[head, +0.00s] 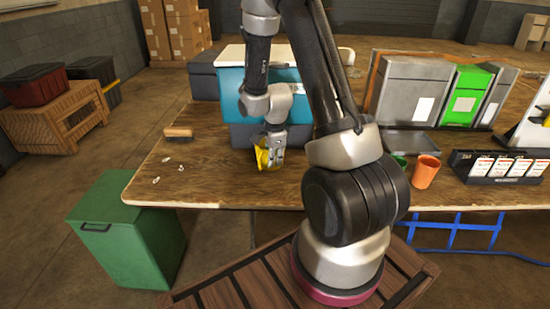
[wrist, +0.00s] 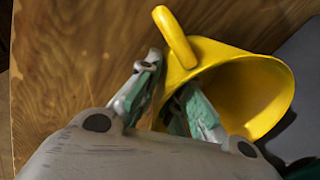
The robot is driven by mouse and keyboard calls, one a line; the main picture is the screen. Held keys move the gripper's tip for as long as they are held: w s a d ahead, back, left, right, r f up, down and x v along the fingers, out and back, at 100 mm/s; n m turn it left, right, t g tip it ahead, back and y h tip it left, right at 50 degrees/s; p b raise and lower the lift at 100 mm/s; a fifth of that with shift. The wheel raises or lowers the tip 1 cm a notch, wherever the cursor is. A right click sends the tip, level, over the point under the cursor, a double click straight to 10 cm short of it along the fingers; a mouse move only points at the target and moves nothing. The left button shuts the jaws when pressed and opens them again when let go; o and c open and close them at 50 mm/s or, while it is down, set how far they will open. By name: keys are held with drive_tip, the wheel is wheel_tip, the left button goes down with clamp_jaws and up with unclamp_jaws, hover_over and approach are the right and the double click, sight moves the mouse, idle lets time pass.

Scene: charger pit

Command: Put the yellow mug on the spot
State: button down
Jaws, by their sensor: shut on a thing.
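The yellow mug (head: 262,158) is at my gripper (head: 272,150), over the left part of the wooden table in the head view. In the wrist view the mug (wrist: 250,85) lies tilted, its open mouth toward the camera and its handle (wrist: 175,38) at the top left. My gripper (wrist: 168,80) is shut on the mug's wall near the handle, one finger outside and one inside the mouth. I cannot tell whether the mug touches the table. No marked spot is recognisable in either view.
The wooden table (head: 215,180) is mostly bare around the mug. A brush (head: 178,132) and small pale scraps lie to the left. A teal and grey cooler (head: 232,95) stands behind. An orange cup (head: 425,172) and a green cup (head: 400,160) stand to the right.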

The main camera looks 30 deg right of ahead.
drive_tip(key=c, duration=1.6)
unclamp_jaws()
drive_tip(key=shift+f, duration=0.1)
drive_tip(key=shift+o, duration=0.2)
drive_tip(key=s+a+r+n+t, duration=0.1)
drive_tip(key=s+r+n, duration=0.15)
drive_tip(key=r, duration=0.75)
drive_tip(key=s+a+r+n, duration=0.1)
drive_tip(key=s+r+n, duration=0.15)
drive_tip(key=r, duration=0.85)
drive_tip(key=s+a+r+n+t, duration=0.1)
drive_tip(key=s+a+r+n, duration=0.1)
drive_tip(key=s+r+n, duration=0.3)
drive_tip(key=s+a+r+n+t, duration=0.1)
drive_tip(key=s+a+r+n, duration=0.1)
drive_tip(key=s+r+n, duration=0.4)
drive_tip(key=s+n, duration=0.5)
drive_tip(key=s, duration=0.2)
drive_tip(key=shift+r, duration=0.25)
drive_tip(key=shift+d, duration=0.1)
